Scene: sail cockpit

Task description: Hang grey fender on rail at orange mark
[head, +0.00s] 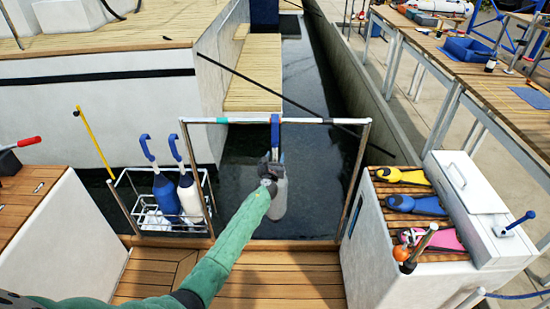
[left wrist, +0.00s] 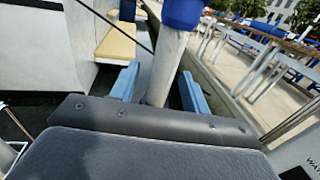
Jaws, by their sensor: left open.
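The grey fender (head: 280,198) hangs upright below the rail (head: 248,121), over the dark water. Its blue hook (head: 275,130) is at the rail's top bar, near the middle. I cannot make out an orange mark; the hook covers part of the bar. A teal mark (head: 222,120) shows further left. My left gripper (head: 270,168) is at the upper part of the fender. In the left wrist view, the open fingers (left wrist: 160,90) stand on either side of the fender's grey neck (left wrist: 168,60), with gaps visible. My right gripper is out of view.
A wire basket (head: 125,205) at the left holds a blue fender (head: 165,193) and a white fender (head: 190,195). A white locker with coloured fins (head: 415,204) stands at the right. Open water (head: 320,205) lies beyond the rail.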

